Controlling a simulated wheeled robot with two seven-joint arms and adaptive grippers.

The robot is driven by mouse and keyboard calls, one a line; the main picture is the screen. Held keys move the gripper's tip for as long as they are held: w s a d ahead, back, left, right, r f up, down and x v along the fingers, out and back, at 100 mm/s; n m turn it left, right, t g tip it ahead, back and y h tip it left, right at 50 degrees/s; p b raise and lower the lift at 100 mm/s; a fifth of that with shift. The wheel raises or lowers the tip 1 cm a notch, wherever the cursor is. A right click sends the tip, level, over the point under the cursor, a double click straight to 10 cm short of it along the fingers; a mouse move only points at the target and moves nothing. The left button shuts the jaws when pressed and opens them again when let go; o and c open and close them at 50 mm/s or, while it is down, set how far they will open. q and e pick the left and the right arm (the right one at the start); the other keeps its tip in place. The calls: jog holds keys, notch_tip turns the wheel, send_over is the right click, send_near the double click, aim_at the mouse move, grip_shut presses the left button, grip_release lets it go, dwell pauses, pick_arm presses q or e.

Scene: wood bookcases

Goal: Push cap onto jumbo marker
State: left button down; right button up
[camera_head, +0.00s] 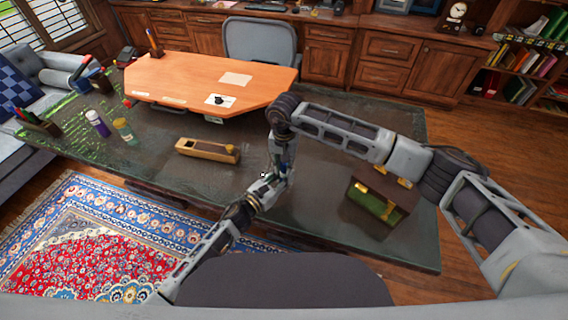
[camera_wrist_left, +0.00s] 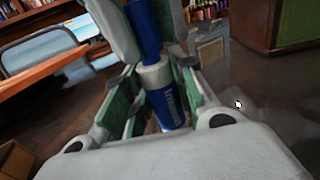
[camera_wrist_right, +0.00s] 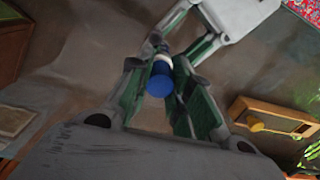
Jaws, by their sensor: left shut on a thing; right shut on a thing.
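My left gripper (camera_head: 270,181) and right gripper (camera_head: 282,152) meet above the dark table, almost fingertip to fingertip. In the left wrist view, my left gripper (camera_wrist_left: 157,76) is shut around a thick marker (camera_wrist_left: 166,106) with a blue, lettered barrel and white collar. A blue cylindrical piece (camera_wrist_left: 143,28), apparently the cap, lies in line beyond the collar, between my right gripper's fingers. In the right wrist view, my right gripper (camera_wrist_right: 158,72) is shut on the blue cap (camera_wrist_right: 160,82), with white showing just beyond it. I cannot tell how far the cap sits over the marker.
A long wooden case (camera_head: 195,151) lies left of the grippers on the glossy table (camera_head: 330,225). A green box with brass fittings (camera_head: 375,205) stands to the right. A purple bottle (camera_head: 98,124), a small jar (camera_head: 124,131) and a pen holder (camera_head: 40,124) stand far left.

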jog(key=shift+f, duration=0.4)
jog(key=o, duration=0.8)
jog(key=shift+r, duration=0.1)
notch_tip(320, 180, up, 12)
dwell(0.8)
pick_arm(q)
jog(key=c, duration=1.1)
grip_release()
jog(key=shift+s+a, duration=0.1)
